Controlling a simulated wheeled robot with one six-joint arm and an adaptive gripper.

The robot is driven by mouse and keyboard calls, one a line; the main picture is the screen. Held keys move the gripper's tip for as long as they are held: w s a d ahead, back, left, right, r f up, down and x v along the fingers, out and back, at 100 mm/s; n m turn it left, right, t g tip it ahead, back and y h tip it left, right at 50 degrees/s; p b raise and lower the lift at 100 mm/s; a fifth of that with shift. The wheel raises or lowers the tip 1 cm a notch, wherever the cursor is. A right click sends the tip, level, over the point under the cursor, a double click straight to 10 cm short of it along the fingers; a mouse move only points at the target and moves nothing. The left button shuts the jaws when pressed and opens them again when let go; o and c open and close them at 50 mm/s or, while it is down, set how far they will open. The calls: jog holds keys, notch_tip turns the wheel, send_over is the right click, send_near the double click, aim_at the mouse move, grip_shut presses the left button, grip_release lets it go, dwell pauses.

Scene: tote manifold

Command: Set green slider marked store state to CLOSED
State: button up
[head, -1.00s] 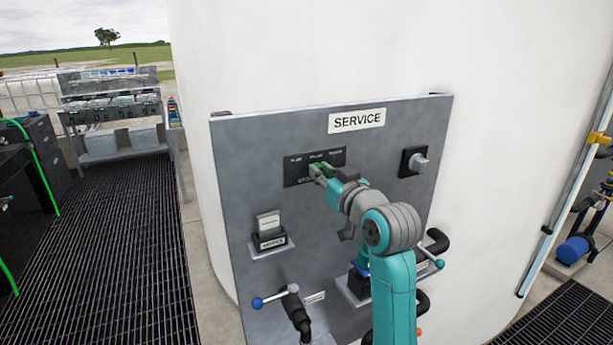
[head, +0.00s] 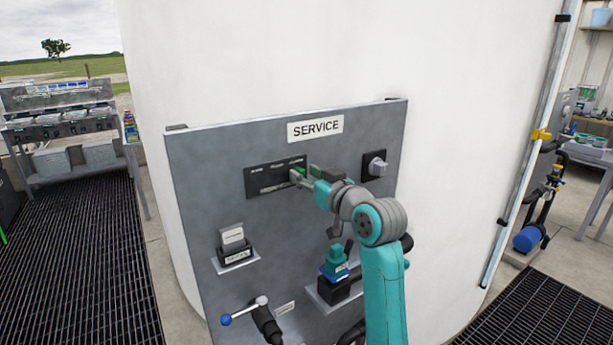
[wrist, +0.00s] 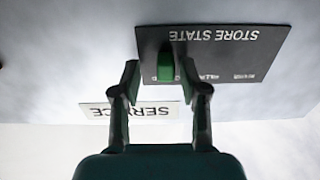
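The green slider (head: 297,175) is at the right end of a dark plate (head: 264,184) high on the grey panel. In the wrist view, which is upside down, the slider (wrist: 166,67) is near the left end of the STORE STATE plate (wrist: 262,43). It mostly covers the label beside it; only an end letter shows. My gripper (head: 306,171) is at the plate's right end, and in the wrist view its open fingers (wrist: 156,66) stand either side of the slider. The left finger is clearly apart from it; contact with the right finger cannot be told.
A grey knob (head: 377,166) is right of the plate, close to my gripper. A SERVICE sign (head: 316,128) is above. Lower on the panel are a white-topped holder (head: 233,237), a teal-and-blue fitting (head: 336,263) and a blue-tipped lever (head: 227,319).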

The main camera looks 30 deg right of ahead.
jog(key=s, duration=1.2)
dwell(0.4)
jog(key=s+a+f+m+g+h, duration=0.1)
jog(key=s+a+f, duration=0.3)
jog(key=f, duration=0.5)
jog(key=s+a+f+m, duration=0.1)
jog(key=s+a+f, duration=0.25)
jog(key=f, duration=0.65)
jog(key=s+a+f+m+g+h, duration=0.1)
jog(key=s+a+f, duration=0.3)
jog(key=f, duration=0.5)
jog(key=s+a+f+n, duration=0.1)
jog(key=s+a+f, duration=0.1)
jog(key=s, duration=0.7)
jog(key=s+a+f+n+y, duration=0.1)
jog(key=s+a+f, duration=0.1)
jog(key=s, duration=0.8)
jog(key=s+a+f+n+g+y, duration=0.1)
jog(key=s+a+f, duration=0.1)
jog(key=s, duration=0.8)
jog(key=shift+s+a, duration=0.2)
jog(key=shift+a, duration=0.3)
